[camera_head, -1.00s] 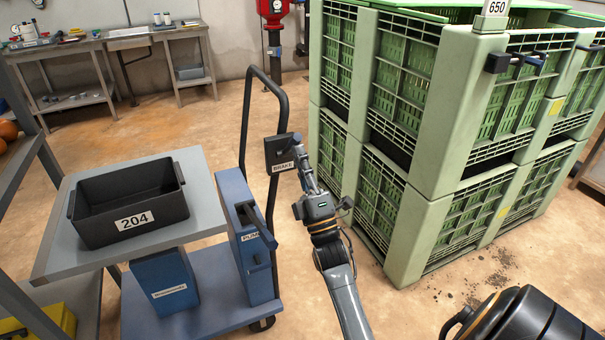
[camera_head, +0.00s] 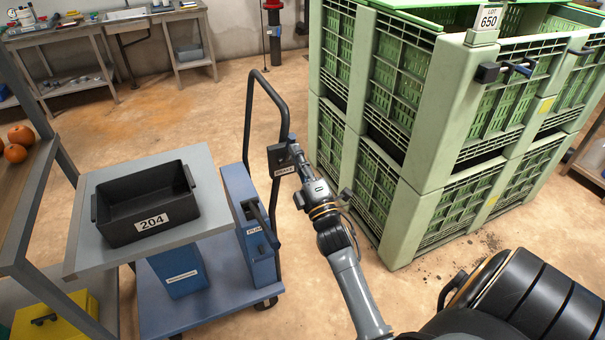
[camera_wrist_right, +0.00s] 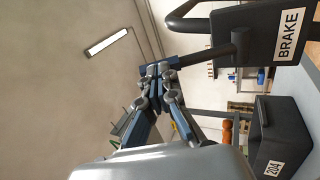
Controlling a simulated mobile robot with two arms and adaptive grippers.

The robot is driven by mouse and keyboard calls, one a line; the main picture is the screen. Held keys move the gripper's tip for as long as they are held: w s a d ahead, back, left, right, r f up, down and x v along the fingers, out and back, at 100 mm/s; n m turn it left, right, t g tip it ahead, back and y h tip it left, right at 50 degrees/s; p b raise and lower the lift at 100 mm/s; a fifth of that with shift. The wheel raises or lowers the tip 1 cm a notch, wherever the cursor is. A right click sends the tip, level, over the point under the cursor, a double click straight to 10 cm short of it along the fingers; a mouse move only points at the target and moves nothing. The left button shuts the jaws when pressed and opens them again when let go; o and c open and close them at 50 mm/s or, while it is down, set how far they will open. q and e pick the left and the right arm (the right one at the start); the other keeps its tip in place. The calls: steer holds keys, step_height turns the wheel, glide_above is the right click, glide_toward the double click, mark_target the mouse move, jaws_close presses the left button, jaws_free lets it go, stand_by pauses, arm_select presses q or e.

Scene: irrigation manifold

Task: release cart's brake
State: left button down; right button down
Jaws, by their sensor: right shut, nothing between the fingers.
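The brake box (camera_head: 280,158), dark with a white BRAKE label, sits on the black handle (camera_head: 284,112) of the blue cart (camera_head: 152,312). A dark lever (camera_wrist_right: 212,53) with a blue end sticks out of the brake box (camera_wrist_right: 292,22) in the right wrist view. My right gripper (camera_head: 292,149) is at the lever, just to the right of the box. In the right wrist view its closed fingertips (camera_wrist_right: 156,72) are at the lever's blue end, with nothing gripped between them. I cannot tell whether they touch it. My left gripper is out of view.
Stacked green crates (camera_head: 426,150) stand close to the right of my right arm. A shelf with pumpkins (camera_head: 16,150) is at the left. The floor behind the cart is clear.

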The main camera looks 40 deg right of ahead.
mark_target(291, 135)
steer(key=shift+g, duration=0.3)
steer(key=shift+r+p+x, duration=0.2)
steer(key=shift+p+x, duration=0.15)
steer(key=shift+x, duration=0.75)
steer(key=shift+r+p+x, duration=0.15)
steer(key=shift+p+x, duration=0.2)
steer(key=shift+x, duration=0.75)
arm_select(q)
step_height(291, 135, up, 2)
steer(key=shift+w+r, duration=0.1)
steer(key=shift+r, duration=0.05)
arm_select(e)
steer(key=shift+r, duration=0.15)
steer(key=shift+r, duration=0.25)
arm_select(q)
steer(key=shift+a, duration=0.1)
arm_select(e)
steer(key=shift+s, duration=0.1)
